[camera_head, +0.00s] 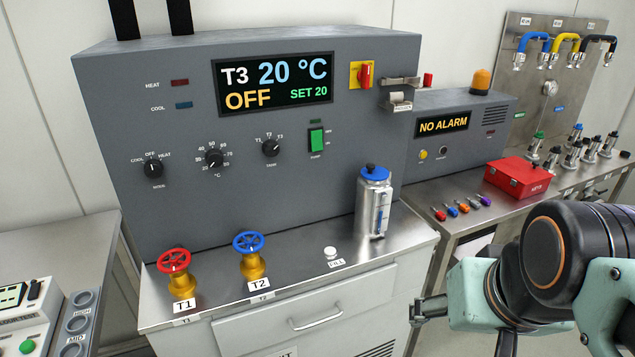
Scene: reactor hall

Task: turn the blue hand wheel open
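The blue hand wheel (249,243) sits on a brass valve body labelled T2, on the steel ledge in front of the grey control panel. A red hand wheel (174,261) on a similar brass valve labelled T1 stands to its left. My gripper (418,312) is at the lower right, in front of the cabinet and well apart from the blue wheel. Its tip is small and partly hidden by my arm, so I cannot tell whether it is open or shut.
A metal canister (374,205) with a blue lid stands on the ledge right of the blue wheel. A small white cap (330,252) lies between them. The panel display (274,83) reads T3, 20 °C, OFF, SET 20. A red box (517,178) sits on the right bench.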

